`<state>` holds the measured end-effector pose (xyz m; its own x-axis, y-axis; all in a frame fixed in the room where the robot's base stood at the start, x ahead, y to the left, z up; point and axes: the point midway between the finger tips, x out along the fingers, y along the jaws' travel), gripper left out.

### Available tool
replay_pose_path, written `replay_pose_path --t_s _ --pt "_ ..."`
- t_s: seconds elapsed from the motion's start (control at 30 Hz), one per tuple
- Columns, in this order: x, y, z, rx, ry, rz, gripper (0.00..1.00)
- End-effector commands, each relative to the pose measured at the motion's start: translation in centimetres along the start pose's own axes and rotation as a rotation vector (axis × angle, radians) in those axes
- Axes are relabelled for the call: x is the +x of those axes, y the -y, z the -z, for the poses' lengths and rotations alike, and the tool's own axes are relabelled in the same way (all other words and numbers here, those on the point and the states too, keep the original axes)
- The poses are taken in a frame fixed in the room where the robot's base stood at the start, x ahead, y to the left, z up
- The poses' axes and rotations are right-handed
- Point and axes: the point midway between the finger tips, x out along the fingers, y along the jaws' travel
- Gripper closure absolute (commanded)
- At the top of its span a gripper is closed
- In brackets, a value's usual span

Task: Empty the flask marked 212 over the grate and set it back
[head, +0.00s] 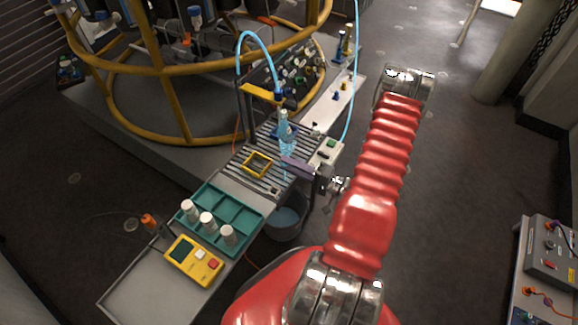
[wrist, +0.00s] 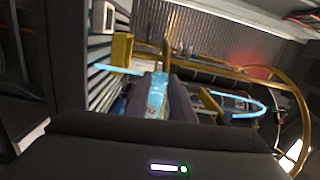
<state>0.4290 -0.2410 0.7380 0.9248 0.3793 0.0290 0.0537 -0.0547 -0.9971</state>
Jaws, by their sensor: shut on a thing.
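A clear flask with pale blue contents (head: 287,143) is above the slatted grate (head: 240,178) in the head view. My gripper (head: 297,166) reaches it from the right and is shut on it. In the wrist view the flask (wrist: 157,95) sits between the two dark jaws (wrist: 160,101). Its marking cannot be read. In the head view its narrow end points up. I cannot tell its exact tilt or whether it touches the grate.
A yellow square frame (head: 257,164) lies on the grate. A teal tray (head: 243,216) with three white-capped jars and a yellow meter (head: 193,260) are nearer. A bucket (head: 286,224) stands below the bench. Yellow rails (head: 172,105) curve behind.

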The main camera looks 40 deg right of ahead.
Motion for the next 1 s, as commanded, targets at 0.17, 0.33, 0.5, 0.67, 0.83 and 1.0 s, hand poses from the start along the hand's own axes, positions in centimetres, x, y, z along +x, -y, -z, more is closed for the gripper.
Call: replay_pose_path --t_s 0.17,0.33,0.5,0.67,0.83,1.0 --pt "0.02 -0.06 0.01 -0.131 0.000 0.055 1.00" --pt "0.01 -0.04 -0.01 -0.263 0.001 0.111 1.00" --pt "0.01 -0.06 0.00 -0.393 0.000 0.164 1.00" --pt "0.01 -0.02 0.00 -0.479 0.001 0.199 1.00" --pt "0.00 0.03 0.02 -0.511 0.000 0.213 1.00" --pt "0.00 0.03 0.01 -0.511 0.000 0.213 1.00"
